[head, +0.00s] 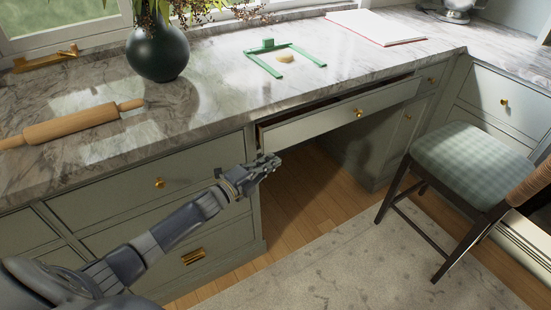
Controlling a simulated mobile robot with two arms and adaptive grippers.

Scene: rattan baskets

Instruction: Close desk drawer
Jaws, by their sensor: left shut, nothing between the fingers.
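The desk drawer (330,119) under the marble counter is partly open, with a dark gap showing along its top edge. It has a small gold knob (359,113) right of its middle. My left gripper (273,162) is shut and empty. In the picture it shows just below the left end of the drawer front, close to it; I cannot tell whether it touches. The right gripper is not in view.
The counter (220,90) holds a rolling pin (70,124), a dark vase (158,54), a green frame-like item (285,60) and a white pad (380,27). A checkered chair (470,165) stands at the right. The space below the drawer is open.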

